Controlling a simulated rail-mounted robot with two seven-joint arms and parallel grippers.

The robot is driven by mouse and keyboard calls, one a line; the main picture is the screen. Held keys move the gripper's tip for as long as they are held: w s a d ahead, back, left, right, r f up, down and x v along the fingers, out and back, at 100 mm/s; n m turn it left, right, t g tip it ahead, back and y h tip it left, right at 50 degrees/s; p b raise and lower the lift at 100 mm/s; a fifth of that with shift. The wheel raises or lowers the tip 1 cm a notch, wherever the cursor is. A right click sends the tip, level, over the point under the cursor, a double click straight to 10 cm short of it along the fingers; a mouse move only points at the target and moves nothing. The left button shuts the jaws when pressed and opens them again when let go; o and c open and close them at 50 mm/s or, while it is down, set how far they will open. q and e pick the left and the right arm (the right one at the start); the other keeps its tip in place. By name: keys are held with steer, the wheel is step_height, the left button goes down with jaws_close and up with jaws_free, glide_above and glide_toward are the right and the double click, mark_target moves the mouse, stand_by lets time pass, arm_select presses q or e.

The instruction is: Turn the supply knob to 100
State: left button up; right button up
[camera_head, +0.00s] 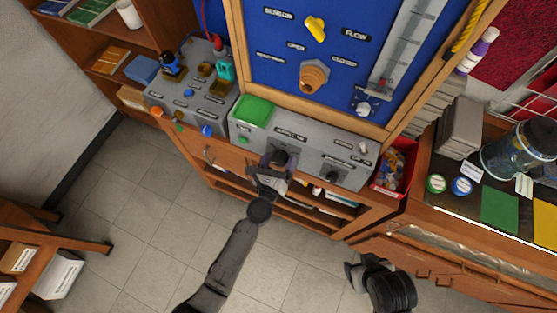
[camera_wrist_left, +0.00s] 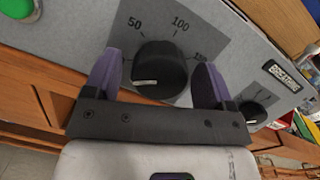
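The supply knob (camera_wrist_left: 160,72) is round and black, on a grey dial plate marked 50, 100 and a partly hidden 150. Its white mark is on the lower left of its face, away from the 100 label (camera_wrist_left: 181,24). In the head view the knob (camera_head: 281,156) is on the grey console's sloped front. My left gripper (camera_wrist_left: 157,76) has its two purple fingers on either side of the knob, with a visible gap at the left finger. In the head view the left gripper (camera_head: 277,165) partly covers the dial. The dark end of my right arm is at the lower right; its fingers are unclear.
A second black knob (camera_head: 332,177) is to the right on the same console (camera_head: 310,150). A blue board (camera_head: 345,65) rises behind. Floor in front is open.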

arm_select(q)
steer(key=c, duration=0.8)
steer(key=shift+m, duration=0.3)
